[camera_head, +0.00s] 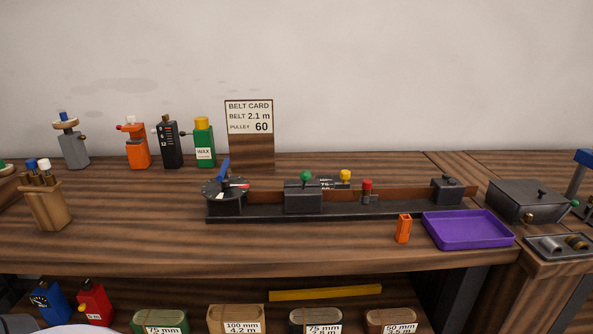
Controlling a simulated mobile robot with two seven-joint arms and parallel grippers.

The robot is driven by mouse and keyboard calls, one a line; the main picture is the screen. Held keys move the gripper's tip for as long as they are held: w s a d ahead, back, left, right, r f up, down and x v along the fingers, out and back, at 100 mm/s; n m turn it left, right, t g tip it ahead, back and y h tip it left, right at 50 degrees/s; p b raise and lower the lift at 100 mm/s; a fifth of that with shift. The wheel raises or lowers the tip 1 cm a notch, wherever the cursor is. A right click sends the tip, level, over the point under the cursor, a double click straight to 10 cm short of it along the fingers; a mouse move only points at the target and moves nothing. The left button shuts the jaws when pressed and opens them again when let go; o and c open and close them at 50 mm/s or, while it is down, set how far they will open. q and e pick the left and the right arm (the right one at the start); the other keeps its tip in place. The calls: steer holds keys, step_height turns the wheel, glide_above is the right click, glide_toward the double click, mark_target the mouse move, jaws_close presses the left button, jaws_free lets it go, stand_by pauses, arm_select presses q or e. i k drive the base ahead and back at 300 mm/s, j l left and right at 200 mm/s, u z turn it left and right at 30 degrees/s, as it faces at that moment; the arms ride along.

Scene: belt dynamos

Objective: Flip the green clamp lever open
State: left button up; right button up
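A long dark belt fixture (335,214) stands on the wooden workbench (120,236). Near its middle is a dark grey block (303,199) with a green ball knob (306,175) on top, which looks like the green clamp lever. Its arm is too small to tell its angle. A yellow knob (345,175) and a red knob (367,184) are to its right. At the fixture's left end is a round dial (224,200) with a blue lever (223,171). Neither of my grippers is in view.
A small orange holder (403,229) and a purple tray (468,231) sit in front of the fixture's right end. The bench front left of the orange holder is clear.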

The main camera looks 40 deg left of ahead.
mark_target(305, 175)
steer(key=u, duration=1.15)
